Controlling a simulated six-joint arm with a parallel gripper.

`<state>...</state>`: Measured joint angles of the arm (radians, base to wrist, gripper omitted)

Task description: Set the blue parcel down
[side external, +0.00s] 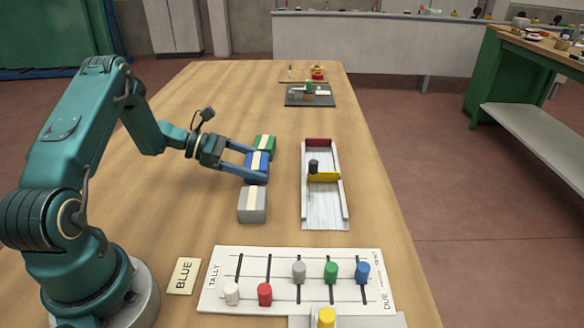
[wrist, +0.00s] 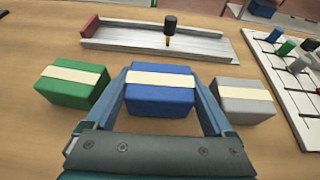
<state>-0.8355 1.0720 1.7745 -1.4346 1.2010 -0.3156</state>
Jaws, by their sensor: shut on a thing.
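The blue parcel (side external: 257,168) has a cream band across its top. My gripper (side external: 248,166) is shut on it, one finger on each side. In the wrist view the blue parcel (wrist: 160,97) sits between the two fingers. It is in a row between a green parcel (side external: 264,143) and a grey parcel (side external: 252,206), both with cream bands. The wrist view shows the green parcel (wrist: 72,85) on the left and the grey parcel (wrist: 243,100) on the right. I cannot tell whether the blue parcel's underside touches the table.
A white tray (side external: 325,211) with a red end, yellow bar and black knob (side external: 313,166) lies right of the parcels. A tally board (side external: 222,262) with several coloured pegs and a BLUE card (side external: 184,276) are in front. Bare wooden table (side external: 220,95) lies behind.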

